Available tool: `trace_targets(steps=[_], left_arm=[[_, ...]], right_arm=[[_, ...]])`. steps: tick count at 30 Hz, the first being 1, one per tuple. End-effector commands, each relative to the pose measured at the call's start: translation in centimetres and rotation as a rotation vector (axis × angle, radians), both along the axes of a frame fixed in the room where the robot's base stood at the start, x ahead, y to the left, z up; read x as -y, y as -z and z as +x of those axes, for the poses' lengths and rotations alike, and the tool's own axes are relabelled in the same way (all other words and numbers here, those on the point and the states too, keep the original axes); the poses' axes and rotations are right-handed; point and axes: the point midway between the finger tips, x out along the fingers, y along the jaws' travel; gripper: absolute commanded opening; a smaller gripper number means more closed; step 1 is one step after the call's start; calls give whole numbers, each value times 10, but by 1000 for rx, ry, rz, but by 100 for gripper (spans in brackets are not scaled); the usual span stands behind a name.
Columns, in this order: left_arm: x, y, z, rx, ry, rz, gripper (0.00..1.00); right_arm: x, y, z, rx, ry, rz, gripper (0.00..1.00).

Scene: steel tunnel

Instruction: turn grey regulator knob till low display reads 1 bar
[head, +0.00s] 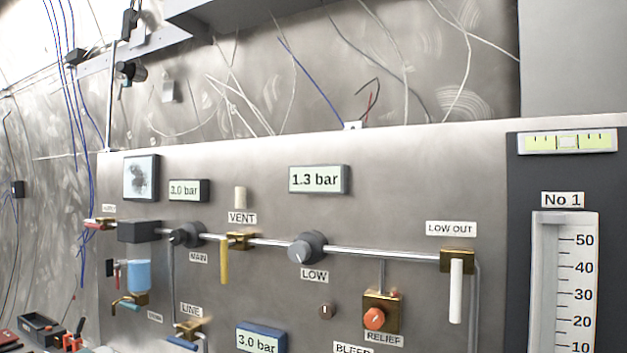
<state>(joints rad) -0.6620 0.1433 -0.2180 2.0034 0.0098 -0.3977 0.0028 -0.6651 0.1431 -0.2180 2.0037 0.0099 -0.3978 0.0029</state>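The grey regulator knob (307,249) sits on the steel pipe in the middle of the panel, above a label (314,275) reading LOW. The low display (319,180) above it reads 1.3 bar. A second dark grey knob (187,235) with the label MAIN is further left on the same pipe. Neither of my grippers is in the head view, and nothing touches the LOW knob.
Near the knob are a VENT valve with a yellow handle (224,260), an orange RELIEF knob (374,318) and a LOW OUT valve with a white handle (456,290). A blue-framed display (261,340) reads 3.0 bar. A gauge (565,280) stands at right.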

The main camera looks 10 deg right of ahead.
Motion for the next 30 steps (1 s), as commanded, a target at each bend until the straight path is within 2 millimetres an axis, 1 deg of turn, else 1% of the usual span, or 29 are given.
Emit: trace_targets(steps=[17, 30], left_arm=[[0, 0, 0, 0, 0, 0, 59], [0, 0, 0, 0, 0, 0, 59]], right_arm=[[0, 1, -1, -2, 1, 0, 36], [0, -3, 5, 10, 0, 0, 36]])
